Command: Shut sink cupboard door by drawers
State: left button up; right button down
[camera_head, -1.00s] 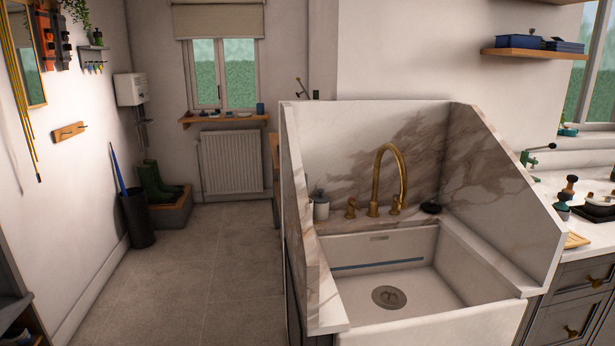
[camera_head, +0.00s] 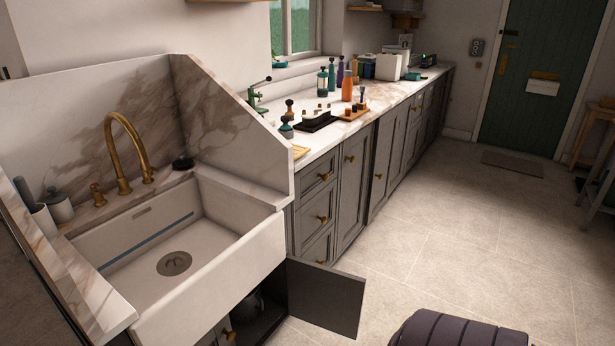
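The sink cupboard door by the drawers (camera_head: 326,300) stands open below the white sink (camera_head: 226,291). It is a dark grey panel, swung out to the right into the floor space. The dark cupboard inside (camera_head: 262,318) shows to its left, with something pale and rounded partly visible in it. The stack of drawers (camera_head: 318,222) with brass knobs is just right of the sink, behind the door. Another brass knob (camera_head: 229,335) shows low under the sink's front. Neither of my grippers is in view.
A dark purple padded thing (camera_head: 462,331) stands at the bottom edge, right of the open door. Tiled floor (camera_head: 430,240) is clear between the counter run and the green door (camera_head: 530,75). Stools (camera_head: 592,150) stand at the right edge.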

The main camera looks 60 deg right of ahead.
aim_at(324, 297)
jog(key=l+u, duration=0.35)
jog(key=l, duration=0.25)
jog(key=k+l+u, duration=0.15)
jog(key=l+u, duration=0.2)
jog(key=l, duration=0.2)
jog(key=k+l, duration=0.15)
jog(key=l, duration=0.4)
jog(key=k+l+u, duration=0.1)
jog(key=l, duration=0.45)
jog(key=k+l, duration=0.2)
jog(key=l, duration=0.3)
jog(key=k+l, duration=0.15)
jog(key=l, duration=0.4)
jog(key=k+l+u, duration=0.1)
jog(key=l, duration=0.4)
jog(key=k+l, duration=0.25)
jog(key=l, duration=0.25)
jog(key=k+l+u, duration=0.1)
jog(key=l, duration=0.45)
jog(key=k+l, duration=0.3)
jog(key=l, duration=0.2)
